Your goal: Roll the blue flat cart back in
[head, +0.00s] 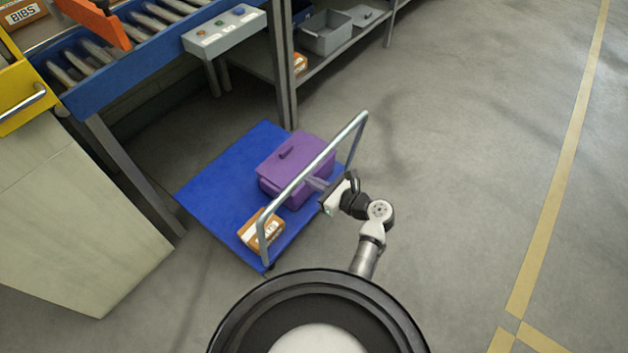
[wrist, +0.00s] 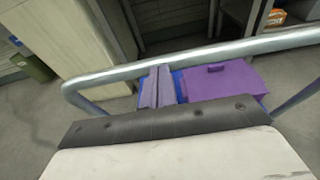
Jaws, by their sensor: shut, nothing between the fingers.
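The blue flat cart (head: 222,182) stands on the floor, its far end by the conveyor and shelf legs. Its silver push handle (head: 318,160) rises at the near end and crosses the wrist view (wrist: 215,54). A lidded purple box (head: 292,160) and a brown-and-white carton (head: 262,229) ride on the deck; the purple box also shows in the wrist view (wrist: 225,82). My gripper (head: 314,184) is shut and empty at the near side of the handle. In the wrist view its fingertips (wrist: 158,70) come up to the bar; whether they touch it I cannot tell.
A blue roller conveyor (head: 160,62) with a grey button box (head: 225,32) stands at the back left. A pale cabinet (head: 75,215) is left of the cart. A shelf leg (head: 283,75) stands close behind the cart. Open floor lies to the right.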

